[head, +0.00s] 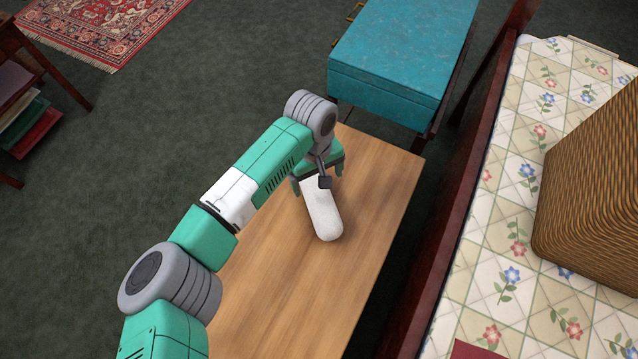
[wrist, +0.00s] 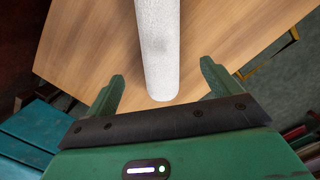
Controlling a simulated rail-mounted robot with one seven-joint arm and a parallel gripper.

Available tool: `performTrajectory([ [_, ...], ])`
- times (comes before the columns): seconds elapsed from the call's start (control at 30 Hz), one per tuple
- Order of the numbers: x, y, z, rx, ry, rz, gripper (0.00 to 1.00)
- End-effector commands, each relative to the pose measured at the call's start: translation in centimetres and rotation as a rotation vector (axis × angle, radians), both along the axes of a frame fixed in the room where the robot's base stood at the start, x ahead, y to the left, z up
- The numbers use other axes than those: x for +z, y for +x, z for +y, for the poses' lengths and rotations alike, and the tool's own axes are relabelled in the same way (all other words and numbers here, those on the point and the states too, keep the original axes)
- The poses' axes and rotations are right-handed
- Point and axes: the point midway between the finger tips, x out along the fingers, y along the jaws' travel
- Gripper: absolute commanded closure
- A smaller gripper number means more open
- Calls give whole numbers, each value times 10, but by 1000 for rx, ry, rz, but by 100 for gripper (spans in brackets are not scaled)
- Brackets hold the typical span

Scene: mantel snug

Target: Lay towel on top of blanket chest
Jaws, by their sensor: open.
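The towel (head: 321,212) is a white roll lying on the wooden table top. It also shows in the wrist view (wrist: 158,45), running from the top edge down to between my fingers. My gripper (head: 318,180) is over the far end of the towel, pointing down. In the wrist view my gripper (wrist: 161,76) is open, with a finger on each side of the towel and visible gaps on both sides. The arm hides the towel's far end in the head view. The teal blanket chest (head: 395,60) stands just beyond the table, with a flat, bare lid.
The wooden table (head: 290,290) is otherwise clear. A bed with a floral quilt (head: 500,240) and dark wooden side rail (head: 440,240) lies to the right, bearing a wicker basket (head: 590,185). A shelf with books (head: 28,118) and a red rug (head: 100,30) are at left.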

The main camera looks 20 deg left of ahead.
Motion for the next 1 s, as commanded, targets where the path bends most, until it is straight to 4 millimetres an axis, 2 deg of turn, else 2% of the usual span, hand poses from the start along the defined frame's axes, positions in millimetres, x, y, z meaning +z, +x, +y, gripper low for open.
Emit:
performTrajectory([
  [0.03, 15, 1, 1, -1, 2, -1, 11],
  [0.2, 32, 3, 2, -2, 1, -1, 11],
  [0.57, 34, 3, 2, -1, -1, 0, 11],
  [0.63, 37, 7, -8, 4, -25, -18, 11],
  [0.67, 39, 12, -18, 8, -49, -38, 11],
  [0.77, 65, 40, -84, 48, -221, -154, 11],
  [0.8, 83, 53, -120, 77, -324, -207, 11],
  [0.87, 119, 68, -173, 128, -496, -276, 11],
  [0.9, 146, 75, -206, 167, -617, -310, 11],
  [0.97, 192, 81, -250, 228, -805, -341, 11],
  [1.0, 226, 82, -277, 269, -937, -349, 11],
])
